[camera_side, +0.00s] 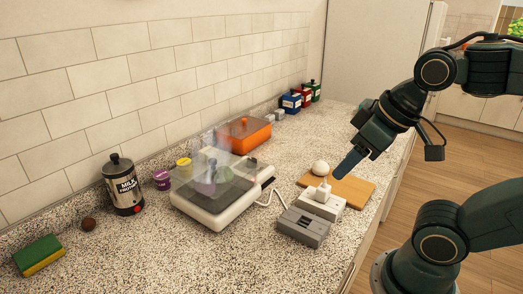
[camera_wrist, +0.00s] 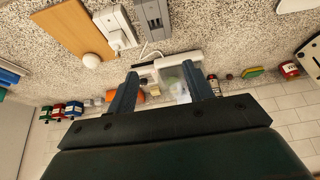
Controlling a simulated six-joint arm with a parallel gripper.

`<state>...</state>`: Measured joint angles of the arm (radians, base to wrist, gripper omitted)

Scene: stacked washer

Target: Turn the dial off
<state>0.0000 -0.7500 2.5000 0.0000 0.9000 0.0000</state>
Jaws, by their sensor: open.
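No clearly marked dial can be made out. A white box (camera_side: 321,202) with an upright white knob or plug (camera_side: 323,190) stands at the front of the counter; it also shows in the wrist view (camera_wrist: 115,27). A white cable runs from near it to a white device with a clear lid (camera_side: 214,194), seen between my fingers in the wrist view (camera_wrist: 168,75). Small controls on the device are too small to tell. My gripper (camera_side: 348,165) is above and right of the white box, apart from it. In the wrist view its fingers (camera_wrist: 160,72) are spread and empty.
A grey box (camera_side: 303,227) sits beside the white box. A wooden board (camera_side: 352,190) and a white ball (camera_side: 320,168) are close by. An orange container (camera_side: 245,133), a milk frother (camera_side: 122,184) and a sponge (camera_side: 39,256) stand toward the wall. The front left counter is clear.

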